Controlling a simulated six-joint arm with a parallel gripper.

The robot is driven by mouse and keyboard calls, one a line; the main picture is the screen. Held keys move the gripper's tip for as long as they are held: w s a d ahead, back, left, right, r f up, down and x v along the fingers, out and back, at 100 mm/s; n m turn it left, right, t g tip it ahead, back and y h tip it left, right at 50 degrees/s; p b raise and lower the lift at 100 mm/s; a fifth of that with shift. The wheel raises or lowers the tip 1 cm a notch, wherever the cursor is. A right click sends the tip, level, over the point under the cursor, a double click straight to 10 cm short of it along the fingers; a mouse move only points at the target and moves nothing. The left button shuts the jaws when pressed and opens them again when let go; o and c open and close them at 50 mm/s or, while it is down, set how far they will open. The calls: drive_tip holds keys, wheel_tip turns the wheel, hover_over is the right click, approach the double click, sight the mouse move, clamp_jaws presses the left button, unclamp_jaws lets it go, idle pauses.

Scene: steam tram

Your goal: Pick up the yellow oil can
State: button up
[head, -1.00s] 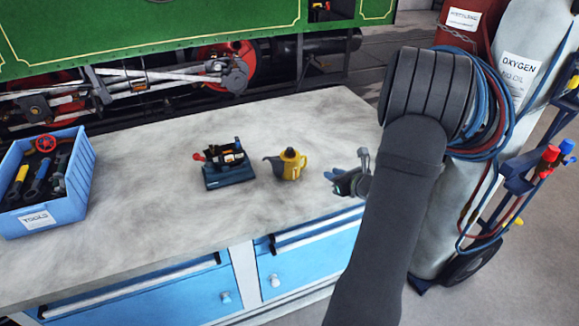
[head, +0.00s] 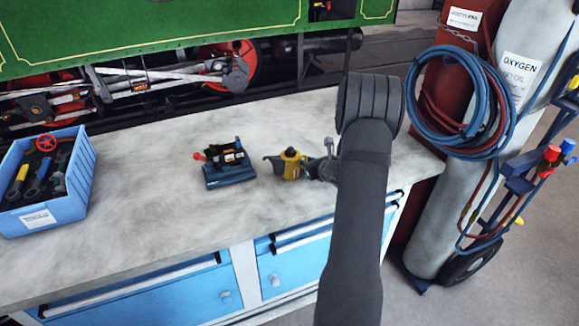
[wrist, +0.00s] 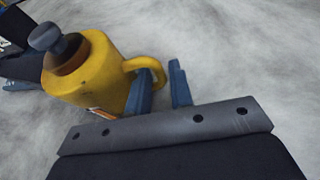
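The yellow oil can (head: 290,166) stands upright on the workbench, with its dark spout pointing left. In the wrist view the can (wrist: 104,75) fills the upper left, with its dark knob on top and its looped handle toward my fingers. My gripper (head: 314,169) is low over the bench at the can's right, handle side. In the wrist view my gripper (wrist: 160,72) is open, with a gap between its two blue-grey fingers. One finger overlaps the handle loop and the other is just outside it, so the handle's outer part appears between them. Contact cannot be told.
A dark blue tray (head: 230,177) with small tools sits close left of the can. A blue tool bin (head: 62,208) stands at the bench's left end. The grey workbench (head: 130,240) is clear between them. Gas cylinders (head: 440,215) with hoses stand right of the bench.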

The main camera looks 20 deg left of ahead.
drive_tip(key=shift+x, duration=0.8)
clamp_jaws()
drive_tip(key=shift+r, duration=0.45)
drive_tip(key=r, duration=0.3)
drive_tip(key=shift+d+r, duration=0.35)
drive_tip(key=shift+d, duration=0.05)
drive_tip(key=s+d+r, duration=0.1)
drive_tip(key=d+r, duration=0.5)
drive_tip(key=d, duration=0.5)
drive_tip(key=shift+s+r, duration=0.2)
drive_tip(key=shift+s, duration=0.2)
drive_tip(key=shift+a, duration=0.1)
